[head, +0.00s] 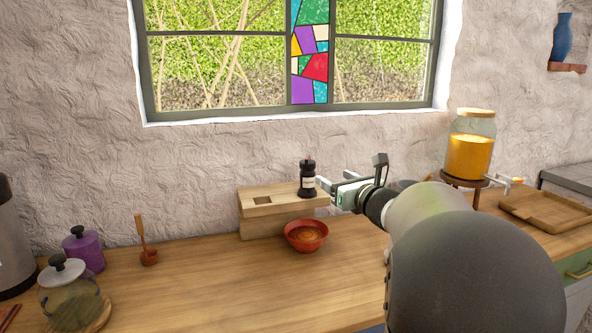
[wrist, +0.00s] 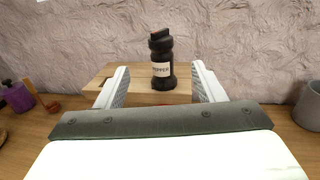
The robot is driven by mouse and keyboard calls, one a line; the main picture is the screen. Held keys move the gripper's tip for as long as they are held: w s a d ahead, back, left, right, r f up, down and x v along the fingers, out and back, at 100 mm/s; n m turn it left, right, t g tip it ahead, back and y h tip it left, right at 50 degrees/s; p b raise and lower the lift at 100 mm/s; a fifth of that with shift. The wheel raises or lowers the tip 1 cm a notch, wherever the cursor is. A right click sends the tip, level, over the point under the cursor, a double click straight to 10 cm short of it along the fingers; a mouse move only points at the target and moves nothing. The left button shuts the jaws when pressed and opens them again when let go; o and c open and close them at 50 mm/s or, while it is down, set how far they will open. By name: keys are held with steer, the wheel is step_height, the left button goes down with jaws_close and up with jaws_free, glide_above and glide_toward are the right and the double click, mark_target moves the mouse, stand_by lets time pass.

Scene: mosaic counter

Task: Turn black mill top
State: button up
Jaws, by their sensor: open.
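The black mill (head: 307,180) stands upright on the wooden block (head: 262,221) on the counter. In the wrist view the black mill (wrist: 161,62) shows a white PEPPER label and a small red mark on its top. My gripper (head: 326,186) is just right of the mill in the head view. In the wrist view my gripper (wrist: 162,84) is open, with one white finger on each side of the mill in the picture. The mill stands beyond the fingertips, with gaps on both sides. I cannot tell whether anything touches.
A red bowl (head: 306,236) stands in front of the block. A glass dispenser with orange liquid (head: 470,150) and a wooden tray (head: 545,211) are at right. A purple jar (head: 84,249) and a glass jar (head: 72,296) are at left. The counter's middle is clear.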

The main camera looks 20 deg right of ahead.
mark_target(309, 163)
steer(key=w+p, duration=0.1)
steer(key=w, duration=0.4)
steer(key=w+a+p, duration=0.1)
steer(key=w, duration=0.5)
steer(key=w+p, duration=0.1)
steer(key=w, duration=0.4)
steer(key=shift+w+a, duration=0.15)
steer(key=shift+w, duration=0.1)
steer(key=c, duration=1)
